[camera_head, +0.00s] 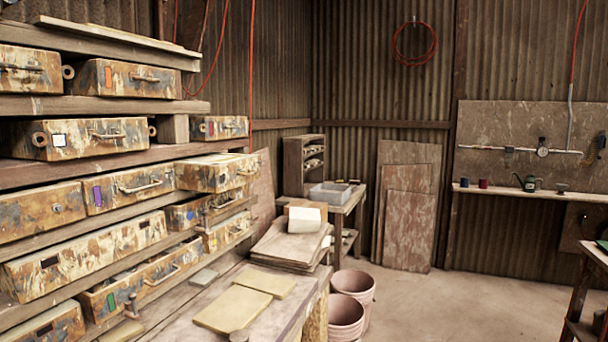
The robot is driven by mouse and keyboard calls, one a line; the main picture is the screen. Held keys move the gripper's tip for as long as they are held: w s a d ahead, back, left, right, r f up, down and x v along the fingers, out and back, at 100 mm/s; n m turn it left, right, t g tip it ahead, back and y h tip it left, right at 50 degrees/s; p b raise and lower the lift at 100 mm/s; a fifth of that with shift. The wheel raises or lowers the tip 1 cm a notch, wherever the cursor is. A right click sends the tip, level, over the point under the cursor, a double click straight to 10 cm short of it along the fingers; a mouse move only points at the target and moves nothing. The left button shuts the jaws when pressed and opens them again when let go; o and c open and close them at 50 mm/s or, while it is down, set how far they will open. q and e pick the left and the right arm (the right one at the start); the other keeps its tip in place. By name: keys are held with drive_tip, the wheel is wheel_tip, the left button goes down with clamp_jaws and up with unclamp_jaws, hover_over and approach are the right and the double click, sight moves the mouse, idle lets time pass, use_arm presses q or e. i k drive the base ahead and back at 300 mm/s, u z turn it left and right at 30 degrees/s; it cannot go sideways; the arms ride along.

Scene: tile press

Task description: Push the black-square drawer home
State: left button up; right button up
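Another drawer (45,327) at the bottom left edge also has a dark square and is cut off by the frame. I cannot tell for sure which one is the black-square drawer. Neither of my grippers shows in this view.
A white-square drawer (100,137), a purple-square drawer (128,187) and a green-square drawer (112,297) are nearby. A bench (273,318) with tiles (232,309) stands in front of the rack. Pink buckets (346,318) stand beside it. The floor (440,305) to the right is clear.

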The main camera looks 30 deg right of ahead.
sight(215, 173)
drive_tip(key=z, duration=0.05)
drive_tip(key=k, duration=1.15)
drive_tip(key=z, duration=0.65)
drive_tip(key=i, duration=1.65)
drive_tip(key=u, duration=0.45)
